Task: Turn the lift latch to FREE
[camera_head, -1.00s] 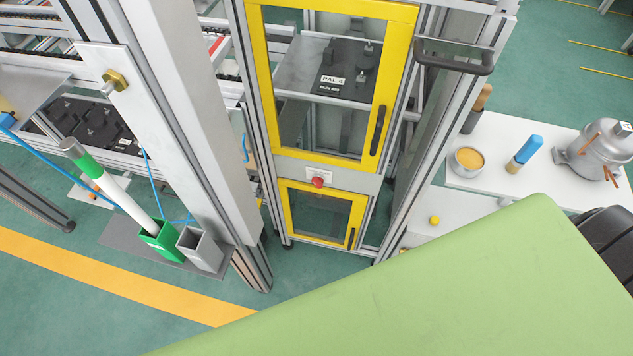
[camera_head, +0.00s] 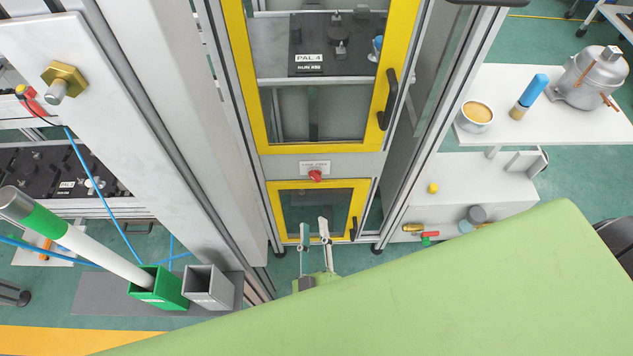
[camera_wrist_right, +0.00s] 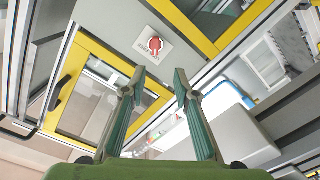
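The lift latch looks to be the small red knob (camera_head: 316,175) on a white label plate, on the grey panel between the upper and lower yellow-framed doors. It also shows in the right wrist view (camera_wrist_right: 153,44), beyond my fingertips. The label text is too small to read surely, so I cannot tell the latch's setting. My right gripper (camera_head: 314,228) is in front of the lower door, below the knob and apart from it. In the wrist view its two fingers (camera_wrist_right: 160,80) are spread with nothing between them. My left gripper is not in view.
The upper yellow door (camera_head: 255,120) has a black handle (camera_head: 388,100); the lower yellow door (camera_head: 274,215) has a smaller one. A thick post (camera_head: 150,120) stands left, with green and grey holders (camera_head: 208,287) beside it. A white bench (camera_head: 560,125) stands right.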

